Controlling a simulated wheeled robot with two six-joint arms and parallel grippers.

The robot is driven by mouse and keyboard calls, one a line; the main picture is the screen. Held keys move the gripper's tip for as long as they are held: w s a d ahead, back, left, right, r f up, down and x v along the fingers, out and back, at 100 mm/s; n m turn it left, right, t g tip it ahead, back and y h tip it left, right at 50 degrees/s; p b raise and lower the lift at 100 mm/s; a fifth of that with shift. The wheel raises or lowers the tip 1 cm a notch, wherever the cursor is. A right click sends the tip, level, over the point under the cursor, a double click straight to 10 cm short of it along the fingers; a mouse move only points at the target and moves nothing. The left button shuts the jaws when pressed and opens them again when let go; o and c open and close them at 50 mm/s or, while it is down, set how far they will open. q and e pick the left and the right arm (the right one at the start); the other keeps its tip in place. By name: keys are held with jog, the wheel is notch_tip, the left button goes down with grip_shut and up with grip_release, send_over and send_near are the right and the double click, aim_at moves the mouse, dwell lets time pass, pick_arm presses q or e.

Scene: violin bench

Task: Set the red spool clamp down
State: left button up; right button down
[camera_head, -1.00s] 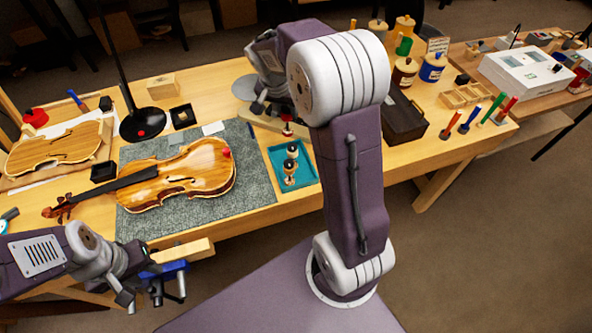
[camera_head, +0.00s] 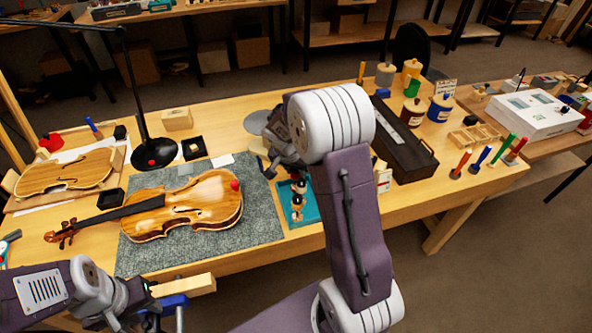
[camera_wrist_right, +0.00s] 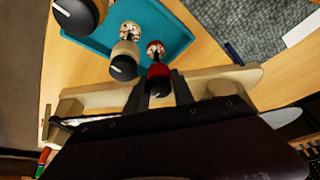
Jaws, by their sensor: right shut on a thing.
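The red spool clamp (camera_wrist_right: 158,70) shows between the fingertips of my right gripper (camera_wrist_right: 160,88) in the right wrist view. The gripper is shut on it. It is beside the teal tray (camera_wrist_right: 178,45); whether it touches anything below cannot be told. In the head view my right gripper (camera_head: 282,150) is just beyond the tray, and the arm hides the red clamp. Two other spool clamps, one pale (camera_wrist_right: 125,58) and one dark (camera_wrist_right: 78,14), stand in or at the tray. My left gripper (camera_head: 135,318) is low at left, its fingers unclear.
The violin (camera_head: 185,208) lies on the grey mat (camera_head: 262,215) left of the tray. A dark box (camera_head: 405,150) stands right of my right gripper. A lamp base (camera_head: 155,152) stands behind the violin.

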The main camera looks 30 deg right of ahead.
jog(key=c, duration=1.1)
grip_release()
jog(key=shift+f, duration=0.1)
jog(key=shift+r, duration=0.3)
jog(key=p+v, duration=0.2)
jog(key=v, duration=1)
jog(key=s+a+f+n+y, duration=0.1)
jog(key=s+a+f+n, duration=0.2)
jog(key=s, duration=0.2)
jog(key=s+a+f+n+g+y, duration=0.1)
jog(key=s+a+f+n, duration=0.2)
jog(key=s+f, duration=0.1)
jog(key=s+a+f+n+y, duration=0.1)
jog(key=s+a+f+n, duration=0.2)
jog(key=s, duration=0.3)
jog(key=shift+s+a+f+n+g+y, duration=0.3)
jog(key=shift+f+n+y, duration=0.1)
jog(key=shift+n, duration=0.1)
notch_tip(320, 180, up, 3)
jog(key=p, duration=0.2)
jog(key=shift+p, duration=0.4)
